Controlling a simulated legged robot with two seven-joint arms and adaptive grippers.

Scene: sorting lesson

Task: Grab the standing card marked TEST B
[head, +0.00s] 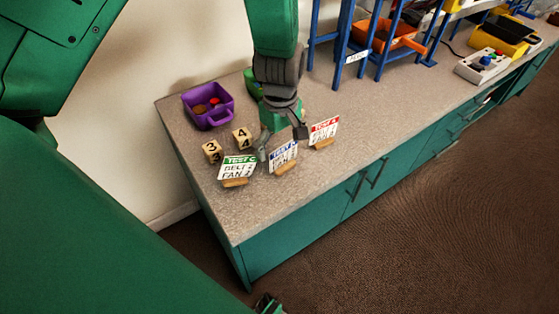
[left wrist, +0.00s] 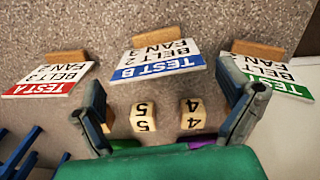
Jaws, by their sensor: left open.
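The TEST B card (head: 284,157) has a blue band and stands in a wooden block on the grey counter, between the other two cards. In the left wrist view the TEST B card (left wrist: 155,60) is centred ahead. My left gripper (head: 281,142) is open just behind the card, its fingers apart and empty. In the left wrist view the left gripper (left wrist: 165,82) has a finger toward each side of the card, not closed on it. A small dark-green part at the bottom edge of the head view may be my right gripper (head: 268,304); its fingers are not clear.
The green TEST C card (head: 238,170) and red TEST A card (head: 323,131) stand close on either side. Number blocks (head: 212,152) and a purple bin (head: 208,106) lie behind. A blue rack (head: 373,40) stands farther right. The counter's front strip is clear.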

